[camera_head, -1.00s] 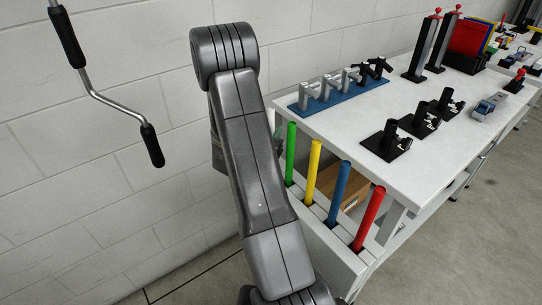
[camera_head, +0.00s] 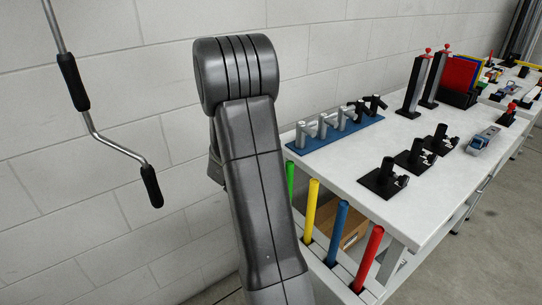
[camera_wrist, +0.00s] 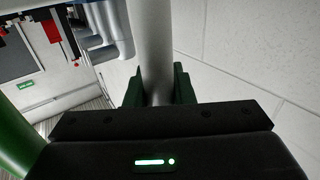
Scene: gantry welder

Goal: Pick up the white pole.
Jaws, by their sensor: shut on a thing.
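The white pole (camera_wrist: 155,40) shows in the wrist view as a pale, smooth cylinder running up from between the green fingers of my gripper (camera_wrist: 157,88). The fingers are shut on it, one on each side. Its lower part is hidden behind the gripper body. In the head view my arm covers the gripper and the white pole, so neither shows there.
Green (camera_head: 290,180), yellow (camera_head: 310,210), blue (camera_head: 338,232) and red (camera_head: 367,258) poles stand in a rack at the end of the white table (camera_head: 350,165). The green pole is close beside my gripper in the wrist view. A hanging crank (camera_head: 110,140) is at left, before the wall.

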